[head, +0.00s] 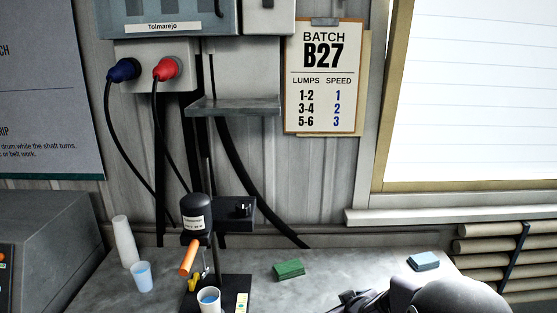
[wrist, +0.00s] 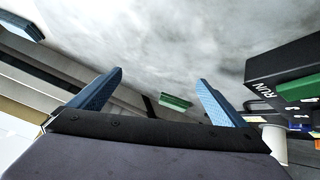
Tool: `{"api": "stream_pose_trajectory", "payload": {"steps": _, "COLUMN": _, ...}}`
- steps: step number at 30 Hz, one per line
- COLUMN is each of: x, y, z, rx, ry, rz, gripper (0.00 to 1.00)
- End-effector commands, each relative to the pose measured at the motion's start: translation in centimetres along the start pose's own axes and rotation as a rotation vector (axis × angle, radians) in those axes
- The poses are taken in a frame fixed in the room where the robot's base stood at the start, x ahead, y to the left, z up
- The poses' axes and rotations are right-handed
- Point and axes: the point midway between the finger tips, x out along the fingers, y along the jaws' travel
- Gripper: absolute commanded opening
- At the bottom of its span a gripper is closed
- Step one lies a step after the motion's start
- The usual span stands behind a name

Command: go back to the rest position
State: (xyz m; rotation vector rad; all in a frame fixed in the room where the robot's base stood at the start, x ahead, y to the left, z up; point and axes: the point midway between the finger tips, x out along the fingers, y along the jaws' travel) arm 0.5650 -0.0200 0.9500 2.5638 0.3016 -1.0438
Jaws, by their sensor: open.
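My gripper (wrist: 160,76) is open in the wrist view, with two blue fingers apart and nothing between them. In the head view my gripper (head: 348,302) shows only partly at the bottom edge, right of the disperser. The disperser (head: 196,213) is a black column unit with a dark motor head and an orange handle (head: 190,256). A white cup with blue content (head: 208,300) stands at its base. My gripper is apart from all of these.
A green block (head: 288,269) lies mid-bench, a pale blue block (head: 423,261) to the right. A stack of white cups (head: 125,241) and a light blue cup (head: 141,276) stand left. A batch card (head: 323,85) reads B27. The bench between the blocks is clear.

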Motion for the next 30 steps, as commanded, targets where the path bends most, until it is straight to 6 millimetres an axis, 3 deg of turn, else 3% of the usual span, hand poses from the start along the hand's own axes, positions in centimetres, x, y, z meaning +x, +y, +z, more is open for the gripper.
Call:
{"api": "stream_pose_trajectory", "payload": {"steps": 1, "x": -2.6, "y": 0.8, "z": 1.3, "rx": -0.030, "ry": -0.086, "rz": 0.019, "gripper": 0.96}}
{"api": "stream_pose_trajectory", "payload": {"steps": 3, "x": -5.1, "y": 1.3, "z": 4.1, "rx": -0.074, "ry": -0.207, "rz": 0.031, "gripper": 0.96}}
{"api": "stream_pose_trajectory", "payload": {"steps": 9, "x": -11.9, "y": 1.5, "z": 10.6, "rx": -0.168, "ry": -0.488, "rz": 0.015, "gripper": 0.96}}
{"api": "stream_pose_trajectory", "payload": {"steps": 13, "x": -15.9, "y": 1.2, "z": 13.6, "rx": -0.209, "ry": -0.625, "rz": -0.017, "gripper": 0.96}}
{"api": "stream_pose_trajectory", "payload": {"steps": 15, "x": -14.9, "y": -0.7, "z": 16.6, "rx": -0.185, "ry": -0.682, "rz": -0.043, "gripper": 0.96}}
{"api": "stream_pose_trajectory", "payload": {"steps": 24, "x": -16.7, "y": -5.6, "z": 24.6, "rx": -0.097, "ry": -0.914, "rz": -0.102, "gripper": 0.96}}
{"api": "stream_pose_trajectory", "payload": {"steps": 30, "x": -16.0, "y": -7.7, "z": 23.5, "rx": 0.098, "ry": -0.866, "rz": -0.071, "gripper": 0.96}}
